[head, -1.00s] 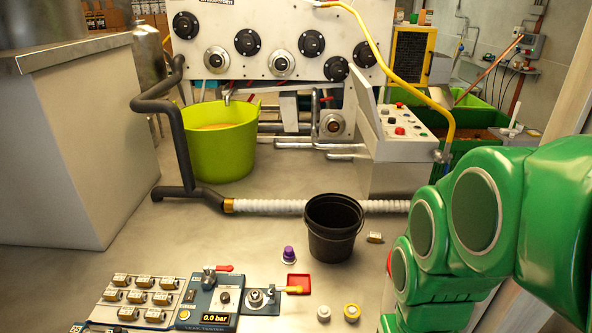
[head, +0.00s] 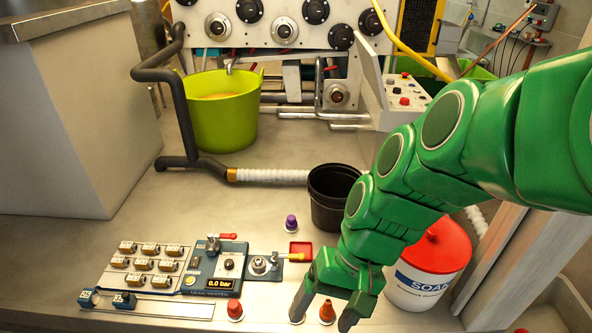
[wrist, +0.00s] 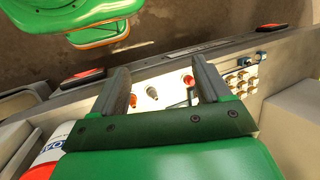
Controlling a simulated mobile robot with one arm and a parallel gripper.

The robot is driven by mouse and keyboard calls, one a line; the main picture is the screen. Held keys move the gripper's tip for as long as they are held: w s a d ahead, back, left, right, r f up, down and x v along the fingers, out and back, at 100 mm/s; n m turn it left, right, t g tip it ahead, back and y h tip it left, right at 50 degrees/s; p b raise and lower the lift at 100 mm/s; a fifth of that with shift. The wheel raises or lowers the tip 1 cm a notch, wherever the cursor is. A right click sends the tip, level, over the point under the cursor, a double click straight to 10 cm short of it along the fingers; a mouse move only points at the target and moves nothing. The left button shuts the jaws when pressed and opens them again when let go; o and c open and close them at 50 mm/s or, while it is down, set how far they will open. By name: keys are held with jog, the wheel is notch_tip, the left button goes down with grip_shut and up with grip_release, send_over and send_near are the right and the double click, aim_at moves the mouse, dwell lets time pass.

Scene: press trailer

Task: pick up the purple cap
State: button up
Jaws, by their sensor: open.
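The purple cap (head: 291,223) stands upright on a pale base on the bench, left of the black bucket and just behind the small red tray. My gripper (head: 322,316) is open and empty near the front of the bench, to the right of the purple cap and nearer the camera, clearly apart from it. The wrist view shows both fingers of my gripper (wrist: 160,88) spread wide. I cannot make out the purple cap in that view.
An orange cap (head: 327,311) stands by my fingers and a red cap (head: 235,310) farther left. The black bucket (head: 330,206), red tray (head: 301,248) and leak tester (head: 213,284) surround the purple cap. A red-lidded SOAK tub (head: 425,280) is right of my arm.

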jog(key=w+a+r+m+y, duration=0.2)
jog(key=w+a+y, duration=0.3)
jog(key=w+a, duration=0.3)
jog(key=w+a+r+m+y, duration=0.2)
jog(key=w+a+r+y, duration=0.15)
jog(key=w+a, duration=0.45)
jog(key=w+a+m+t+y, duration=0.2)
jog(key=w+a+m+y, duration=0.1)
jog(key=w+a, duration=0.15)
jog(key=m+t+h, duration=0.5)
jog(key=m+t, duration=0.7)
jog(key=m, duration=0.7)
send_over(293, 223)
jog(key=s+a, duration=0.3)
jog(key=s, duration=0.2)
notch_tip(293, 223, down, 27)
jog(key=d+f+m+h, duration=0.1)
jog(key=d+f, duration=0.1)
jog(key=f, duration=0.2)
jog(key=d+f+m+h, duration=0.1)
jog(key=d+f, duration=0.1)
jog(key=f, duration=0.1)
jog(key=d+f+m+h, duration=0.1)
jog(key=d+f, duration=0.1)
jog(key=f, duration=0.2)
jog(key=shift+w+d+f, duration=0.1)
jog(key=shift+w+f, duration=0.2)
jog(key=shift+x, duration=2.4)
jog(key=shift+c, duration=0.2)
